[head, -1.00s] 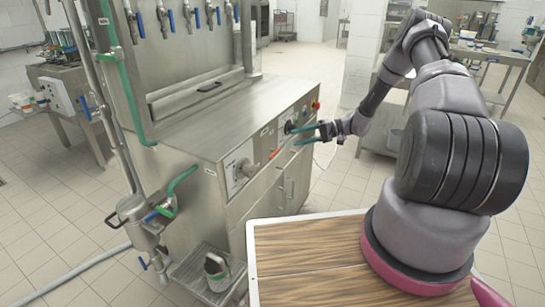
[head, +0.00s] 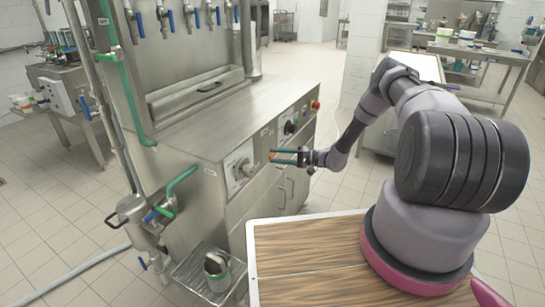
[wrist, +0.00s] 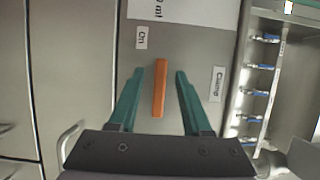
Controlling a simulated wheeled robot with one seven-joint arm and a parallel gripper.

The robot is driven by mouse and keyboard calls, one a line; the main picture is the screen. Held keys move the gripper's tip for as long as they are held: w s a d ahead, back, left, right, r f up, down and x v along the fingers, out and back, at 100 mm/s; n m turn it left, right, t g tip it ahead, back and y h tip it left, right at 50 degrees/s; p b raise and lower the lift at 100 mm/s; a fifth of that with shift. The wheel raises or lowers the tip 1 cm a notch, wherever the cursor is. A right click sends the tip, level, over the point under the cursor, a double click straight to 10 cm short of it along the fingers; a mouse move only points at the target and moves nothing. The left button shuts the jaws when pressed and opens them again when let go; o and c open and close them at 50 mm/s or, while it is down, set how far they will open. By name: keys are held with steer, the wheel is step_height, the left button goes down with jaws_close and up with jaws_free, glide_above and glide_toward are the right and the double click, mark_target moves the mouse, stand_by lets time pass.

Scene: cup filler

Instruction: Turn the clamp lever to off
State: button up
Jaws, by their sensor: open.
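The clamp lever is an orange bar (wrist: 159,88) on the steel front panel of the machine. In the wrist view it stands roughly upright in the picture, between a small label (wrist: 141,37) that seems to read "On" and a "Clamp" label (wrist: 217,84). My gripper (wrist: 159,73) is open, with one green finger on each side of the lever and a visible gap to both. In the head view, my gripper (head: 272,156) is at the panel with its fingers pointing left, and the lever's orange shows near the fingertips. The head view is too small to tell contact.
Door handles (head: 289,188) are below.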

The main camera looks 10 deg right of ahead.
steer(key=shift+x, duration=1.05)
steer(key=shift+c, duration=0.3)
jaws_close()
